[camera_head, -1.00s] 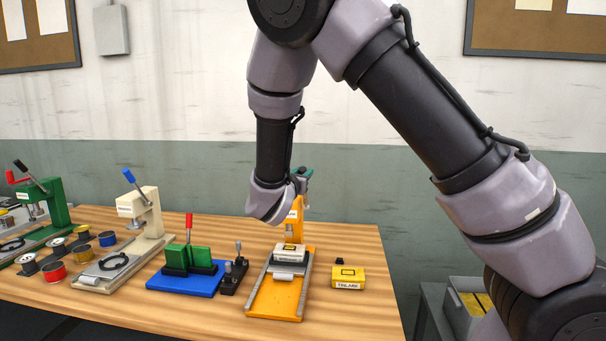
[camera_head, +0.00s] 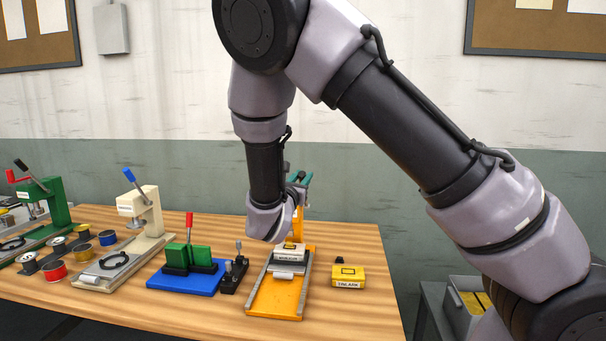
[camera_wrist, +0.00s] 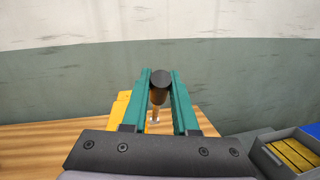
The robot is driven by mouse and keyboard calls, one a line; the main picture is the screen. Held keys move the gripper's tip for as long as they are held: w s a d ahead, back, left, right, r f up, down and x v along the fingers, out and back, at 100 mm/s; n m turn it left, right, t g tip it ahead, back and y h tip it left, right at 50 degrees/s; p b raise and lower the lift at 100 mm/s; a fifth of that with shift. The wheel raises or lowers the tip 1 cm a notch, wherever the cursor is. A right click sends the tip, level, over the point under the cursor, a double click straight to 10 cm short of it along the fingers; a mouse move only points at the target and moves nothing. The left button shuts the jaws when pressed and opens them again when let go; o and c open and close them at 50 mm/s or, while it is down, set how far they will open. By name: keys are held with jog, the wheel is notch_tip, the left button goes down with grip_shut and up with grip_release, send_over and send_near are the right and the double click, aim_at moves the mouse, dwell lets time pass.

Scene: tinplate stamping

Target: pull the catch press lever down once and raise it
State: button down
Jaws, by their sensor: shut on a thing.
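The orange catch press stands at the right part of the bench, with a long orange base (camera_head: 265,300) and an upright column behind it. In the wrist view its lever ends in a dark round grip (camera_wrist: 159,87). My gripper (camera_wrist: 159,84) has teal fingers on both sides of this grip and is shut on it. In the head view my gripper (camera_head: 303,179) shows at the top of the press, partly hidden by my wrist. My wrist also hides most of the lever and press head.
A yellow labelled tin (camera_head: 348,277) lies right of the press, with a small black piece (camera_head: 339,261) behind it. A blue fixture (camera_head: 185,282), a cream press (camera_head: 148,215) and a green press (camera_head: 50,200) stand to the left. A grey bin (camera_head: 465,305) is beyond the right edge.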

jog(key=s+f+m+t+h, duration=0.3)
jog(key=s+f+t+h, duration=0.2)
jog(key=f, duration=0.5)
jog(key=shift+s+a+t, duration=0.45)
jog(key=shift+s+t, duration=0.05)
jog(key=shift+t, duration=0.6)
jog(key=c, duration=0.7)
grip_release()
jog(key=shift+f, duration=0.1)
jog(key=s+a, duration=0.1)
jog(key=s, duration=0.3)
jog(key=s+a, duration=0.2)
jog(key=s, duration=0.1)
jog(key=s+a+f, duration=0.1)
jog(key=s+a, duration=0.1)
jog(key=s, duration=0.2)
jog(key=shift+s, duration=0.35)
